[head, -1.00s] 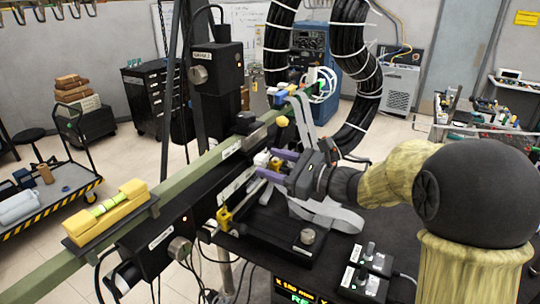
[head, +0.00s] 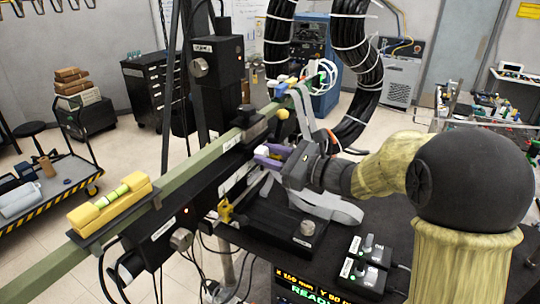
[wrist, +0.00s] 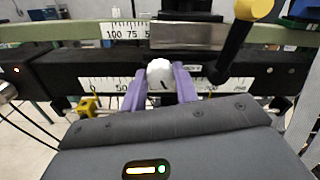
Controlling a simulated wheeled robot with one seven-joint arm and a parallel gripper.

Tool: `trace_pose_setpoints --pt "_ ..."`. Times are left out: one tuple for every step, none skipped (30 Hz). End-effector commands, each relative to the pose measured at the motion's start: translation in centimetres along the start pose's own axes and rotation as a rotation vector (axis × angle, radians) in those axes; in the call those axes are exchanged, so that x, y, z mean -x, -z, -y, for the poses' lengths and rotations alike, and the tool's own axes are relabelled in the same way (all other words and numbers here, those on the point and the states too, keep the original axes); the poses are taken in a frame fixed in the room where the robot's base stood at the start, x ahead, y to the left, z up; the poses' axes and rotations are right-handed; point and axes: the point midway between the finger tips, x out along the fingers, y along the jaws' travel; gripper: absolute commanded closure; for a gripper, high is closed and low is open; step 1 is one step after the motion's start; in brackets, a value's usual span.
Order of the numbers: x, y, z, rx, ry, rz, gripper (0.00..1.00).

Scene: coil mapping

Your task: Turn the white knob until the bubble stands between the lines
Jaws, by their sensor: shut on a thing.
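The white knob (wrist: 159,73) sits on the black rail in the wrist view, with a short dark mark on its face. My gripper (wrist: 160,88) is shut on it, one purple finger at each side. In the head view my gripper (head: 266,157) reaches the rail from the right, and its fingers partly hide the knob. A yellow spirit level (head: 110,206) rests on the green beam (head: 190,173) at the left. Its vial (head: 112,195) is bright yellow-green; the bubble's place between the lines is too small to tell. The level is not in the wrist view.
A yellow-ended black lever (wrist: 235,40) stands close to the right of the knob. Thick black cables (head: 357,75) hang behind my gripper. Two small switch boxes (head: 368,262) stand on the dark table at the right.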

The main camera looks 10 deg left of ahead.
Motion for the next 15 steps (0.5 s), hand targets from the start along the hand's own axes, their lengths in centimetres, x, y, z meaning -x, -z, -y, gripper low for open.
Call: trace_pose_setpoints --pt "0.05 0.12 0.01 -0.015 0.0 -0.002 0.93" --pt "0.05 0.13 0.01 -0.026 0.0 -0.002 0.93" --pt "0.05 0.13 0.0 -0.042 0.0 -0.002 0.93" --pt "0.05 0.13 -0.01 -0.056 -0.001 -0.002 0.93" --pt "0.03 0.13 -0.02 -0.072 -0.001 -0.002 0.93" --pt "0.04 0.13 -0.01 -0.094 -0.001 -0.003 0.93" --pt "0.07 0.14 0.03 -0.111 0.0 -0.003 0.93" --pt "0.08 0.15 0.04 -0.131 0.0 -0.004 0.93" --pt "0.05 0.13 0.02 -0.157 0.0 -0.003 0.93" --pt "0.05 0.12 0.02 -0.178 -0.001 -0.003 0.93" --pt "0.08 0.12 0.05 -0.199 0.0 -0.004 0.93" --pt "0.09 0.11 0.07 -0.227 0.0 -0.003 0.93" --pt "0.07 0.09 0.05 -0.248 -0.001 -0.003 0.93" --pt "0.06 0.07 0.05 -0.27 -0.001 -0.003 0.93" --pt "0.08 0.07 0.07 -0.297 0.0 -0.003 0.93"
